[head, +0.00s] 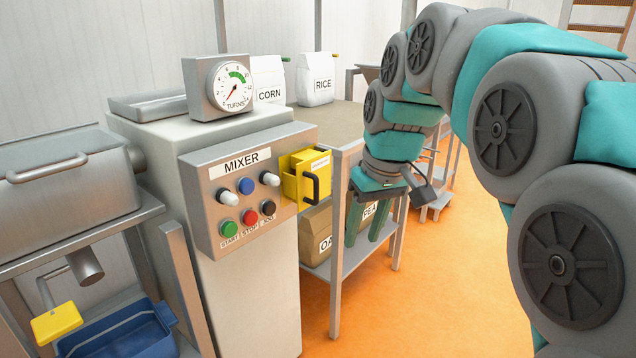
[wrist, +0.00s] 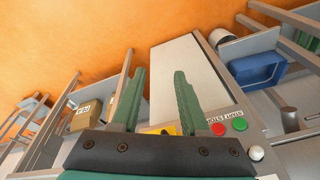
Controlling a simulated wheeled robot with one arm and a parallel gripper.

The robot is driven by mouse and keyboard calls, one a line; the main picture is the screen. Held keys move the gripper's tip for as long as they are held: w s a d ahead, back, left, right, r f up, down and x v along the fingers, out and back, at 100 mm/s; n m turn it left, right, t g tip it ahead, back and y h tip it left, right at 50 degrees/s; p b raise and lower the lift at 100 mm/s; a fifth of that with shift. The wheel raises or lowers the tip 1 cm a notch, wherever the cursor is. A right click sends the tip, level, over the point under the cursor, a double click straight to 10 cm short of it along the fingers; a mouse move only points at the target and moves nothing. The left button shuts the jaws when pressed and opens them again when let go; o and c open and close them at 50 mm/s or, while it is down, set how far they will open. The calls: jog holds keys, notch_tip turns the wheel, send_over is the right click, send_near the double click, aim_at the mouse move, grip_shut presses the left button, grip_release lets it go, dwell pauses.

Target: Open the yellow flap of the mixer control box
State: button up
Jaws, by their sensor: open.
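The grey mixer control box (head: 245,190) is on the front of a pale cabinet. The yellow flap (head: 290,186) is at its right end, with a white label and a black looped handle (head: 314,186). The flap looks closed. My gripper (head: 365,238) points down to the right of the flap, apart from it, with its green fingers open and empty. In the wrist view my gripper (wrist: 159,76) shows its two fingers spread wide. A small patch of the yellow flap (wrist: 160,129) shows low between them, mostly hidden by the gripper's body.
A turns dial (head: 231,84) stands on the cabinet. Buttons and knobs, including a red button (head: 250,217), sit left of the flap. A metal shelf (head: 345,262) with sacks stands behind my gripper. A blue bin (head: 120,335) is at lower left. Orange floor is clear at right.

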aim_at(316, 182)
jog(key=w+a+r+n+t+y, duration=0.1)
jog(key=w+a+r+n+t, duration=0.15)
jog(key=w+a+r, duration=0.6)
jog(key=shift+n+g, duration=0.35)
jog(key=shift+w+f+p, duration=0.2)
jog(key=shift+w+f, duration=0.5)
jog(key=shift+f, duration=0.45)
jog(key=shift+w+f+p, duration=0.2)
jog(key=shift+w+f, duration=0.55)
jog(key=shift+f, duration=0.35)
jog(key=shift+w+f+p, duration=0.2)
jog(key=shift+w+f, duration=0.5)
jog(key=shift+f, duration=0.45)
jog(key=shift+c, duration=0.2)
grip_shut()
